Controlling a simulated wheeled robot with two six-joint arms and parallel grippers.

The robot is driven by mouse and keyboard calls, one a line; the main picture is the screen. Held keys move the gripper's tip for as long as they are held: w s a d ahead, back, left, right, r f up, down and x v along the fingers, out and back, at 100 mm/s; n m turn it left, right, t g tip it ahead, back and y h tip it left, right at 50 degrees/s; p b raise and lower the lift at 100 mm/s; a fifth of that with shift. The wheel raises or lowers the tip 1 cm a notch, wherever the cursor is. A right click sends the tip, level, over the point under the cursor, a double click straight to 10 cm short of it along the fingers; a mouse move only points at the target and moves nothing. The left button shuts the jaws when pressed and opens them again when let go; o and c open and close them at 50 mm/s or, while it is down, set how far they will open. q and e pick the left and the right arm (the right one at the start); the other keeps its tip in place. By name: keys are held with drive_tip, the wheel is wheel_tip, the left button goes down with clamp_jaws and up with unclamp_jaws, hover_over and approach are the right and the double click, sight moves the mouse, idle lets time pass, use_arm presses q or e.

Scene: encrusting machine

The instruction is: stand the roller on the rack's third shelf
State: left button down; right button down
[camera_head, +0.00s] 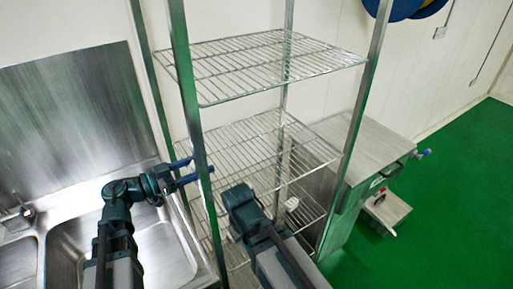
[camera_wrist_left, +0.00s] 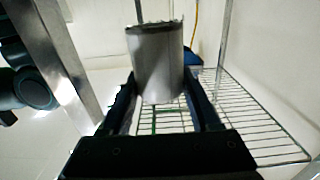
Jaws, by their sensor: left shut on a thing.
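The roller (camera_wrist_left: 155,62) is a grey metal cylinder, upright between the fingers of my left gripper (camera_wrist_left: 163,108) in the left wrist view. In the head view my left gripper (camera_head: 194,171) is at the rack's front left post, about level with the middle wire shelf. The roller cannot be made out there. The rack (camera_head: 182,62) has several wire shelves, with a top one (camera_head: 262,65), a middle one (camera_head: 255,150) and lower ones below. The left wrist view shows a wire shelf (camera_wrist_left: 250,125) beyond and right of the roller. My right gripper's fingers do not show.
A steel sink (camera_head: 75,225) is left of the rack. A steel cabinet (camera_head: 365,155) stands right of it. My right arm (camera_head: 275,245) crosses in front of the lower shelves. The top shelf looks empty. Green floor (camera_head: 440,210) is clear at the right.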

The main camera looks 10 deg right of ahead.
use_arm(q)
drive_tip(key=b, duration=0.2)
hover_over(220, 162)
drive_tip(key=f, duration=0.1)
wheel_tip(220, 162, down, 4)
drive_tip(key=b, duration=0.3)
drive_tip(key=shift+d+f, duration=0.1)
drive_tip(key=shift+f, duration=0.05)
drive_tip(key=shift+f+b, duration=0.4)
drive_tip(key=shift+b, duration=0.2)
drive_tip(key=shift+f, duration=0.1)
drive_tip(key=shift+c, duration=0.6)
unclamp_jaws()
